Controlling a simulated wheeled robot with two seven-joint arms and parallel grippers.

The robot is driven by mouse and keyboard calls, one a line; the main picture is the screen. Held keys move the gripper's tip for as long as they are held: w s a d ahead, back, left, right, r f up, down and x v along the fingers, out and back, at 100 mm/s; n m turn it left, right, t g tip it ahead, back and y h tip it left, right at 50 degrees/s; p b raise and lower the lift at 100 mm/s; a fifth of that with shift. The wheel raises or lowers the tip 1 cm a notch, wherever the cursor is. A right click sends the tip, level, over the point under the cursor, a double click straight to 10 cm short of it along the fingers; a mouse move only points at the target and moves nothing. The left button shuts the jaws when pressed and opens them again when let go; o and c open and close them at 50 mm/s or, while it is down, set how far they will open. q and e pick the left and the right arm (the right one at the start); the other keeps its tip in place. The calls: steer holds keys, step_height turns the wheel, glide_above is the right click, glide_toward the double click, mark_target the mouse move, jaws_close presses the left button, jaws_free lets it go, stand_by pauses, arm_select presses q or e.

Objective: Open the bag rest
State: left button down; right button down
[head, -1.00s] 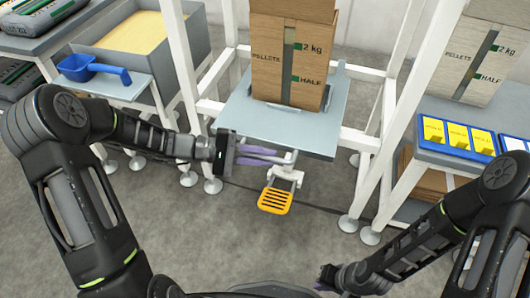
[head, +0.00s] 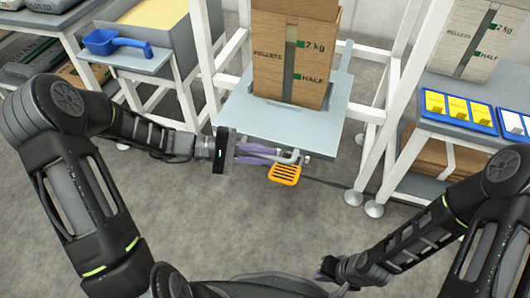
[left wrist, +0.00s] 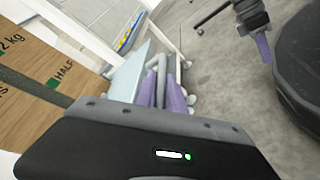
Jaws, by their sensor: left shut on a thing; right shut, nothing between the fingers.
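A grey plate (head: 237,112) on a white frame carries a brown pellet carton (head: 292,55). A light grey handle (head: 297,155) shows at the plate's front edge, with an orange slotted pad (head: 285,174) just below it. I cannot tell which of these parts is the bag rest. My left gripper (head: 270,154) has its purple fingers shut on the grey handle. In the left wrist view, a grey bar (left wrist: 162,72) lies between the purple fingers (left wrist: 162,95). My right gripper (head: 322,274) is low at the bottom centre, shut and empty, away from the plate.
White frame posts (head: 376,125) flank the plate. A blue scoop (head: 116,43) lies on a side table at the left. A blue tray (head: 459,112) with yellow and white pieces sits on the right bench. The floor (head: 240,215) in front is clear.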

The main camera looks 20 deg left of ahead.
arm_select(q)
steer(key=c, duration=1.4)
jaws_free()
steer(key=shift+c, duration=0.2)
steer(key=p+v, duration=0.1)
steer(key=v, duration=0.7)
